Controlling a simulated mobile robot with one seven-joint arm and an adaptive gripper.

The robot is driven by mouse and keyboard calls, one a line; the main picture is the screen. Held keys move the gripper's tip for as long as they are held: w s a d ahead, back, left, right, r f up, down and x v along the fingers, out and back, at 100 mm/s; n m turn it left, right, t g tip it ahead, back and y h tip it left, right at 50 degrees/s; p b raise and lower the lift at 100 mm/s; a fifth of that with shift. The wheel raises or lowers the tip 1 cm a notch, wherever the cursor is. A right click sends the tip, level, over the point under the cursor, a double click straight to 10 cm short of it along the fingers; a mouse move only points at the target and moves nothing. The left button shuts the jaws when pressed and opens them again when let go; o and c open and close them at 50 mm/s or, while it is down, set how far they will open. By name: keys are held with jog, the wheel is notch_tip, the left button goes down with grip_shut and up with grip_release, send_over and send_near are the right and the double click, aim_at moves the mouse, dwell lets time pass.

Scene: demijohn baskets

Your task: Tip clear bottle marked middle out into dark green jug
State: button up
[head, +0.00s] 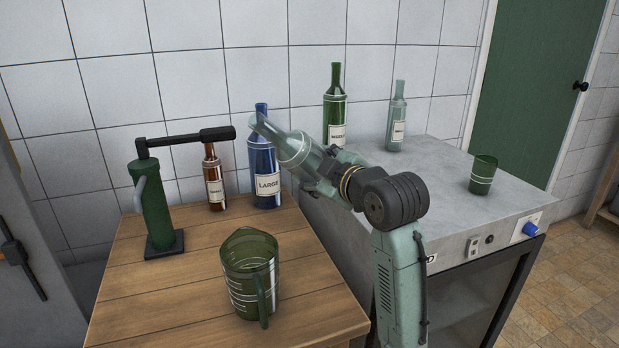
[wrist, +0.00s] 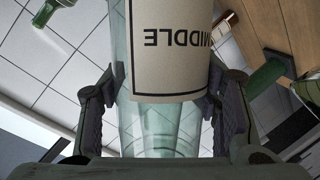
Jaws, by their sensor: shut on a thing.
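The clear bottle marked middle (head: 292,146) is in my gripper (head: 322,168), raised above the tables and tilted, its neck pointing up and left. In the wrist view its label (wrist: 170,50) reads MIDDLE upside down, and my gripper (wrist: 163,110) is shut with a finger on each side of the bottle. The dark green jug (head: 248,268) stands upright on the wooden table, below and left of the bottle, with its handle toward the front. The bottle's mouth is above and behind the jug, apart from it. I cannot tell how much liquid either holds.
A blue bottle marked large (head: 266,165) and a brown bottle (head: 214,183) stand behind the jug. A dark green stand with a black lever (head: 155,205) is at left. On the grey counter (head: 430,190) stand a green bottle (head: 335,105), another clear bottle (head: 397,120) and a green cup (head: 483,175).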

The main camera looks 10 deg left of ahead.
jog(key=shift+w+d+f+n+t+b, duration=0.6)
jog(key=shift+w+f+n+b, duration=0.45)
jog(key=shift+b, duration=1)
jog(key=f+n+b, duration=0.1)
jog(key=b, duration=0.1)
jog(key=d+n+b, duration=0.1)
jog(key=b, duration=0.1)
jog(key=shift+w+f+t, duration=0.3)
jog(key=shift+w+f, duration=0.05)
notch_tip(320, 180, down, 2)
jog(key=n+b, duration=0.2)
jog(key=b, duration=0.2)
jog(key=shift+w+d+t, duration=0.1)
jog(key=shift+w+t, duration=0.05)
jog(key=shift+t, duration=0.15)
jog(key=shift+f+n+b, duration=0.2)
jog(key=shift+n+b, duration=0.05)
jog(key=shift+b, duration=0.3)
jog(key=shift+r, duration=0.15)
jog(key=shift+f, duration=0.2)
jog(key=shift+f+n+b, duration=0.25)
jog(key=shift+n+b, duration=0.25)
jog(key=shift+b, duration=0.2)
